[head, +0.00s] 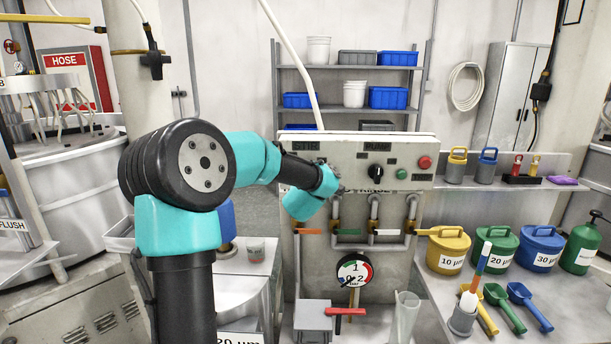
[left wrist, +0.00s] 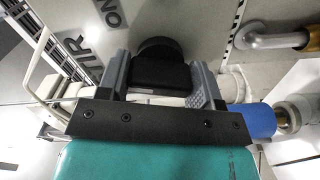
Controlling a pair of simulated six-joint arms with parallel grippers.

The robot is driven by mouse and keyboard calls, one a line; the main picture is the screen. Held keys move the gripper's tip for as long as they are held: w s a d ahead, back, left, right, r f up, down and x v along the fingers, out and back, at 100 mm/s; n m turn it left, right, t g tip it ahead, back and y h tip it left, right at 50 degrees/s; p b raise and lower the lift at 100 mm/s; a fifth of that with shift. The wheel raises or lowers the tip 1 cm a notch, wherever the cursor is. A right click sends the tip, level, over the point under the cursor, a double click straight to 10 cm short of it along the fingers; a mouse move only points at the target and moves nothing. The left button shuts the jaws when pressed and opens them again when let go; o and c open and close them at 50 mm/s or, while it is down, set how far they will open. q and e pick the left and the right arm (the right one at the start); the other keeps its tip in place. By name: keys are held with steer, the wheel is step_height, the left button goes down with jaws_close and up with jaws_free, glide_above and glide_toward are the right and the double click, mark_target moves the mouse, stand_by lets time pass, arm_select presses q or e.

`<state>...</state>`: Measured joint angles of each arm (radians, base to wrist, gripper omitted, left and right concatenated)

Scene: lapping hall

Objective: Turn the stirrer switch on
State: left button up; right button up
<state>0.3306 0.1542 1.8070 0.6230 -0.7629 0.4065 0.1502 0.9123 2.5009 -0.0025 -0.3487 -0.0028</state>
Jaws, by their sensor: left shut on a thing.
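The stirrer switch is a black knob (left wrist: 158,72) on the grey panel, seen in the left wrist view between the two grey fingers of my left gripper (left wrist: 161,66). The fingers are shut on its sides. Partly covered lettering beside it seems to begin "STIR", and "ON" stands near the upper left. In the head view my left gripper (head: 330,184) is against the left part of the control panel (head: 345,152), and my own arm hides the switch there. My right gripper is in neither view.
To the right on the panel are another black knob (head: 376,172), a green button (head: 402,174) and a red button (head: 425,162). Pipes with coloured valve handles and a gauge (head: 354,270) are below. Lidded buckets and scoops stand on the right bench.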

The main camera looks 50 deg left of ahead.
arm_select(q)
steer(key=m, duration=0.4)
steer(key=shift+m, duration=0.3)
steer(key=m, duration=0.3)
steer(key=shift+m, duration=0.3)
steer(key=o, duration=0.9)
steer(key=v, duration=1.7)
steer(key=shift+s+d+r, duration=0.1)
steer(key=shift+s+d, duration=0.05)
steer(key=shift+d, duration=0.05)
